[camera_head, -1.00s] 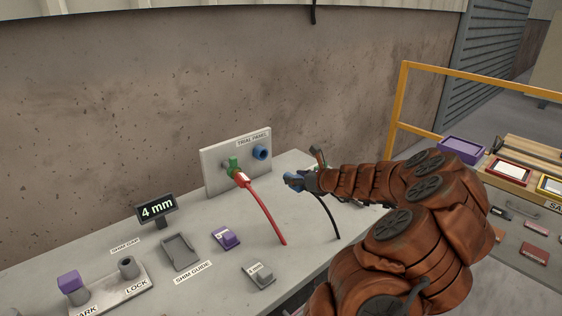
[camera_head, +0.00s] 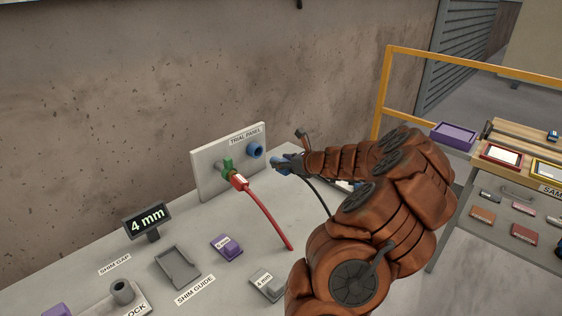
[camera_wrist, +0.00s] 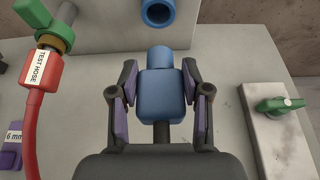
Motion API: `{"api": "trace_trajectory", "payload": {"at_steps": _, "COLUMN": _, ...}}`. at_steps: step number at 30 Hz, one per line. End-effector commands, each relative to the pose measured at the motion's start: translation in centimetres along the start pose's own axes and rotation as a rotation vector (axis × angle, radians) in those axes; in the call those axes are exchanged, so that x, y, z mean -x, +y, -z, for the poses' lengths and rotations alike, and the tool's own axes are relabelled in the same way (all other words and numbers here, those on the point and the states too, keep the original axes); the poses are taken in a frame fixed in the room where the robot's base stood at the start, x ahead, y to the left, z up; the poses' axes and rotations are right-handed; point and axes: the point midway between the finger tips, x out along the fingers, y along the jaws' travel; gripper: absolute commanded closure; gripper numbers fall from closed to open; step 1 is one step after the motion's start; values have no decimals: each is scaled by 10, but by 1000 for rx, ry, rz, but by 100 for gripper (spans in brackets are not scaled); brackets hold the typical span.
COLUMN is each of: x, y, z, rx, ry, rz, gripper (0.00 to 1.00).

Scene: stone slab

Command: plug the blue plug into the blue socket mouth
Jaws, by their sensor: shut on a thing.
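The blue plug (camera_wrist: 161,88) is between the two fingers of my gripper (camera_wrist: 160,92) in the wrist view, and the fingers are shut on it. Its narrower round tip points up the picture toward the blue socket mouth (camera_wrist: 158,10), with a gap between them. In the head view the blue socket mouth (camera_head: 256,150) is an open ring on the trial panel (camera_head: 208,176). My gripper (camera_head: 288,164) and the plug (camera_head: 281,166) are just right of it, apart from the panel. A black cable hangs below the plug.
A red test hose (camera_head: 262,212) hangs from a green valve (camera_head: 229,168) left of the blue socket. A 4 mm display (camera_head: 147,219), a shim guide (camera_head: 178,268) and purple and grey shims lie on the slab. A green-handled part (camera_wrist: 279,106) is at right in the wrist view.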

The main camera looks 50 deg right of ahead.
Motion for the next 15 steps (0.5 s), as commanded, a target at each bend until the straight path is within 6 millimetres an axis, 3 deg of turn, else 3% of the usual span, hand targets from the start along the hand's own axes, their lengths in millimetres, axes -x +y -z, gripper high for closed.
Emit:
{"api": "trace_trajectory", "payload": {"at_steps": 3, "x": 0, "y": 1, "z": -3, "rx": -1, "ry": -2, "rz": -1, "gripper": 92}}
{"api": "trace_trajectory", "payload": {"at_steps": 15, "x": -32, "y": 3, "z": -15, "rx": 2, "ry": -1, "rz": -4, "gripper": 92}}
